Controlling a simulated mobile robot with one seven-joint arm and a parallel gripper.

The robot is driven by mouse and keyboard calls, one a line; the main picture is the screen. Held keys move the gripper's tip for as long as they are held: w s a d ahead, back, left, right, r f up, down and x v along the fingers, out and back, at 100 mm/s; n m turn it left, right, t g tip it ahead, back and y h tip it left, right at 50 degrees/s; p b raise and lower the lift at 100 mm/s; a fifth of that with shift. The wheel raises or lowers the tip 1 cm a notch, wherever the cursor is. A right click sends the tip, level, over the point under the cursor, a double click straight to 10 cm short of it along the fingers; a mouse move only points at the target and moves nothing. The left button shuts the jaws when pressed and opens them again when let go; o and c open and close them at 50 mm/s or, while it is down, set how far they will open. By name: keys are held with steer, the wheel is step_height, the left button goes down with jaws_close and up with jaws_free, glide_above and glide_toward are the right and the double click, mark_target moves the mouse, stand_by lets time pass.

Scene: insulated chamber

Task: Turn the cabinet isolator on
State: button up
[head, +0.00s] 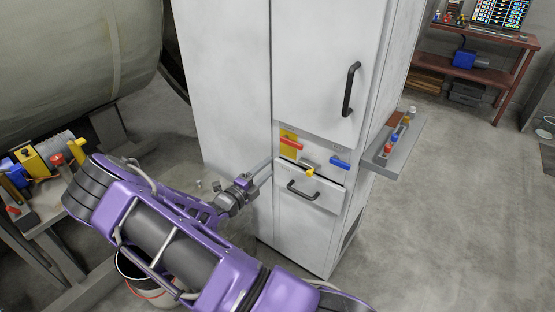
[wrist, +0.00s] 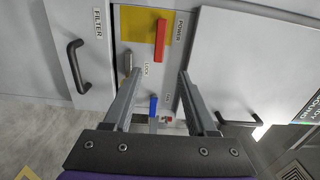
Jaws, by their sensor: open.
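The cabinet isolator appears to be the red handle (head: 292,146) on a yellow plate (head: 288,137) in the white cabinet's recessed panel. In the wrist view the red handle (wrist: 160,40) lies along the picture's vertical, beside a label that seems to read POWER. My gripper (head: 270,165) is open at the panel's left side. In the wrist view my gripper (wrist: 162,72) has its fingertips apart, just below the red handle, which lines up with the gap. Nothing is between the fingers. Whether a fingertip touches the panel cannot be told.
A blue handle (head: 340,162) and a small yellow piece (head: 310,172) sit near the red one. A drawer with a black handle (head: 303,190) is below; a door handle (head: 351,90) is above. A side shelf (head: 395,150) carries small items. Floor at right is clear.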

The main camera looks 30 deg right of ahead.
steer(key=shift+v, duration=1.5)
